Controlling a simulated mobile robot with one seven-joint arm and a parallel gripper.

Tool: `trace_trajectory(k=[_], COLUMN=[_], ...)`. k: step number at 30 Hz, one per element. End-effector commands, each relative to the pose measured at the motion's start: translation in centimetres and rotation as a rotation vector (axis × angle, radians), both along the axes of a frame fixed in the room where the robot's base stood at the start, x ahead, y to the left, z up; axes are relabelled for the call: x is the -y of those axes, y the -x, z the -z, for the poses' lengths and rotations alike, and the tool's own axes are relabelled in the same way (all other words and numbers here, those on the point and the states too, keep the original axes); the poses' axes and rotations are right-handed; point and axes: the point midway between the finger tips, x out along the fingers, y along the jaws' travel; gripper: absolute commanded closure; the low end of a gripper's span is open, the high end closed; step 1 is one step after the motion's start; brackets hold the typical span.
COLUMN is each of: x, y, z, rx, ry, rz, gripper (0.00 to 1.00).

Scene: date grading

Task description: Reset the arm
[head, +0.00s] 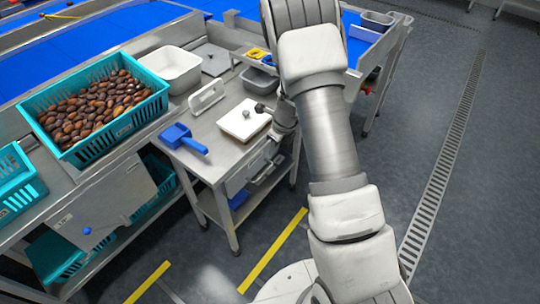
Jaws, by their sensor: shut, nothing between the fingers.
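My arm reaches up the middle of the view and bends over at the top. The end of it shows partly behind the forearm, at the right edge of the small steel worktable (210,135). My gripper (261,108) looks small and dark there, beside a white square plate (236,127) with a small grey knob-like thing on it. The gripper is shut and nothing shows in it. I cannot tell whether it touches the plate. Part of the wrist is hidden by my forearm.
A teal crate of dates (68,148), a white tub (172,62), a blue scoop (178,138) and a white upright holder (206,97) are left of my arm. A blue conveyor (110,35) runs behind. The floor (440,90) at right is clear, with a drain grate (452,150).

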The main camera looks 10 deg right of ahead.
Motion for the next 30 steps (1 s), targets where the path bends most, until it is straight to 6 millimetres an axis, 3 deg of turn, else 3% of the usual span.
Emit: trace_trajectory(k=[4,13,16,23,30], x=[0.3,0.3,-0.1,-2.1,-3.8], y=[0.3,0.4,0.5,2.0,5.6], z=[-1.5,-2.2,-3.8,-12.0,-20.5], rx=[-0.001,0.003,0.022,0.128,0.251], ry=[0.000,0.000,0.000,0.030,0.112], rz=[0.001,-0.009,-0.063,-0.393,-0.799], gripper=[1.00,1.00,1.00,1.00,1.00])
